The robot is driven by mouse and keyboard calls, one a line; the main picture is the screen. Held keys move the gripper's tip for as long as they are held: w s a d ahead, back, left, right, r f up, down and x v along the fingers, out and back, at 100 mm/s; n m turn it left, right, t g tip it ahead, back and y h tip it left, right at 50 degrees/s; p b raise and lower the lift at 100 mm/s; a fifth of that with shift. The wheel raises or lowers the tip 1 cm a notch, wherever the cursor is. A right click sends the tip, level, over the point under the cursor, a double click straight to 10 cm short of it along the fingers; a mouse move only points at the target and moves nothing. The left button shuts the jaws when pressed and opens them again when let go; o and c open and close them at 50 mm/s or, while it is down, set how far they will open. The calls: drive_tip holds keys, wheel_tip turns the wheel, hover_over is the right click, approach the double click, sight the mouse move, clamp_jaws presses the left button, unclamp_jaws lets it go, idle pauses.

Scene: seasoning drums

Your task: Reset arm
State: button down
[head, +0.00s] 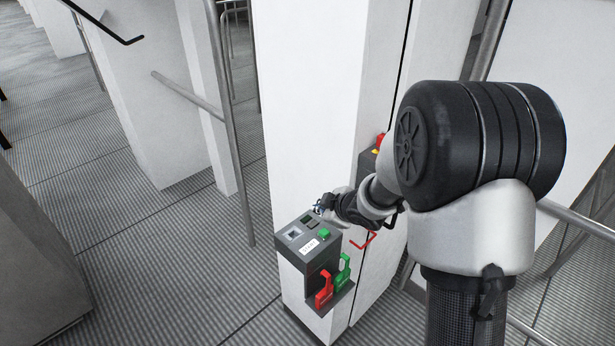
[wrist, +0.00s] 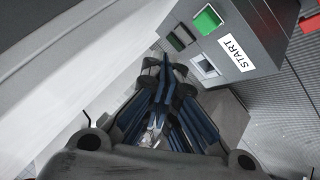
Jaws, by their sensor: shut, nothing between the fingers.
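My arm reaches from the right in the head view toward a grey control box on a white pillar. My gripper (head: 322,205) is at the far end of the arm, by the upper back corner of the box. In the wrist view my gripper (wrist: 165,70) is shut and empty, its blue-faced fingers together.
A red handle (head: 325,288) and a green handle (head: 343,268) sit in the box's lower recess. The white pillar (head: 310,100) stands close behind the box. Metal railings (head: 232,130) stand left of it. Ribbed grey floor (head: 170,270) is open at the left.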

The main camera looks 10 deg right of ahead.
drive_tip(key=s+d+r+m+h+b, duration=0.3)
drive_tip(key=s+d+r+m+h, duration=0.3)
drive_tip(key=s+r, duration=0.6)
drive_tip(key=s+a+m+g+y+b, duration=0.1)
drive_tip(key=s+a+m+g, duration=0.1)
drive_tip(key=s, duration=1)
drive_tip(key=s+a+f+m+g+y+b, duration=0.1)
drive_tip(key=s+a+m+g+y, duration=0.1)
drive_tip(key=s, duration=1)
drive_tip(key=a+m, duration=0.1)
drive_tip(key=m, duration=0.1)
drive_tip(key=shift+m, duration=0.3)
drive_tip(key=c, duration=2.3)
unclamp_jaws()
drive_tip(key=shift+w, duration=0.1)
